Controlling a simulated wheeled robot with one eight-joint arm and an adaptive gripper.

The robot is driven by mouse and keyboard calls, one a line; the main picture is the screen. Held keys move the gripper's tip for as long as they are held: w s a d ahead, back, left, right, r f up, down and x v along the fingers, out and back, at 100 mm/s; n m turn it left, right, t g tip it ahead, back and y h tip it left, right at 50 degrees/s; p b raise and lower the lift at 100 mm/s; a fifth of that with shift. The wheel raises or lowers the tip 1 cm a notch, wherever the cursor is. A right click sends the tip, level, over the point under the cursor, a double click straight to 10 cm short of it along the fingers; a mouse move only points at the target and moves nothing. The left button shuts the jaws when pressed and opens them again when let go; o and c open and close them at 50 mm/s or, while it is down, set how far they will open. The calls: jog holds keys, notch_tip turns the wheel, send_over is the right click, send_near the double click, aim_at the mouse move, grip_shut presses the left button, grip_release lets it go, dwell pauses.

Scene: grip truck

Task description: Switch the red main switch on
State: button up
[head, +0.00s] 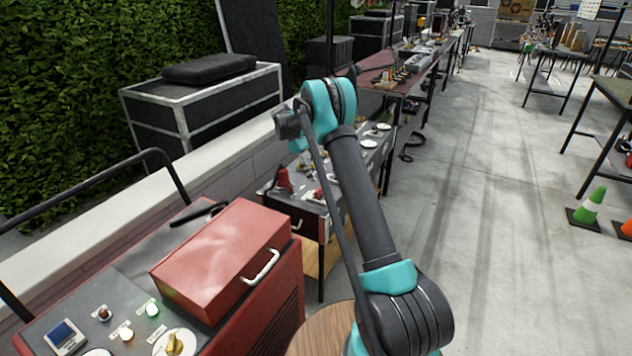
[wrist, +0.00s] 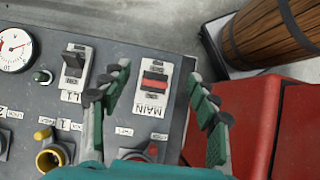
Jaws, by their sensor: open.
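The red main switch (wrist: 153,82) is a small red rocker on a white plate labelled MAIN, set in a grey control panel (wrist: 120,50). It shows in the middle of the wrist view. My gripper (wrist: 158,78) is open, with one finger on each side of the switch plate in the picture. Nothing is held between the fingers. I cannot tell how far the fingertips are above the panel or whether they touch it. In the head view my arm reaches over the benches, and I cannot make out the fingers or the main switch there.
A red case (wrist: 270,120) and a barrel (wrist: 272,32) are to the right. In the head view, a red box (head: 222,258) sits front left.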

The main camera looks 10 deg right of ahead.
jog(key=shift+r, duration=0.8)
jog(key=c, duration=0.4)
jog(key=shift+r+m, duration=0.25)
jog(key=shift+m, duration=0.35)
jog(key=shift+c, duration=1.1)
jog(key=shift+w+r+m+y, duration=0.1)
jog(key=shift+r+m+y, duration=0.3)
jog(key=shift+m, duration=0.4)
jog(key=shift+c, duration=0.3)
notch_tip(320, 180, up, 5)
jog(key=m+t+y, duration=0.3)
jog(key=m, duration=1)
send_over(318, 189)
jog(key=w+a, duration=0.1)
jog(key=a, duration=0.1)
jog(key=r+m, duration=0.1)
jog(key=m, duration=0.1)
jog(key=shift+y, duration=0.4)
jog(key=f, duration=0.5)
jog(key=d+f, duration=0.1)
jog(key=f, duration=0.5)
jog(key=s+d+f, duration=0.1)
jog(key=f, duration=0.5)
